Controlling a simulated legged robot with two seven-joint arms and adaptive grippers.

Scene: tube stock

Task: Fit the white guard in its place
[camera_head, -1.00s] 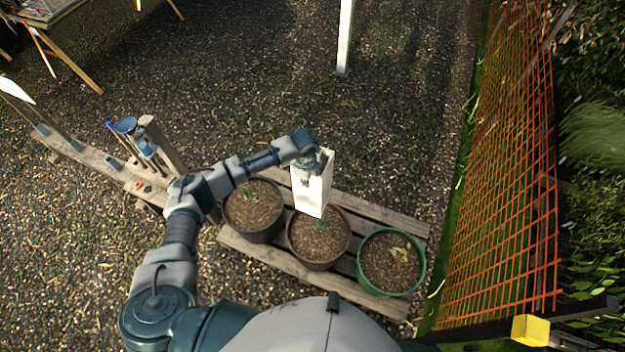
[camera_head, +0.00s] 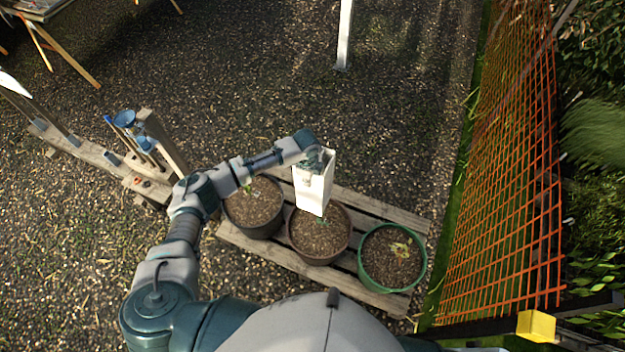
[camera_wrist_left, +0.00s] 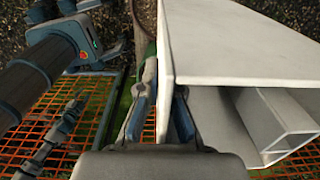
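The white guard (camera_head: 313,194) is a square hollow tube, held near upright over the middle brown pot (camera_head: 296,248). Its lower end is close to a small green seedling (camera_head: 321,219) in that pot; I cannot tell whether it touches the soil. My left gripper (camera_head: 314,166) is at the guard's upper end. In the left wrist view the fingers of my left gripper (camera_wrist_left: 162,112) are closed on one wall of the guard (camera_wrist_left: 235,50), whose hollow inside shows at the right.
A dark pot (camera_head: 253,229) with a plant stands left, and a green pot (camera_head: 421,278) with a yellowish plant stands right. All stand on a wooden slatted pallet (camera_head: 398,206). A wooden rack (camera_head: 100,160) with blue-topped items is at the left. Orange mesh fence (camera_head: 505,190) borders the right.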

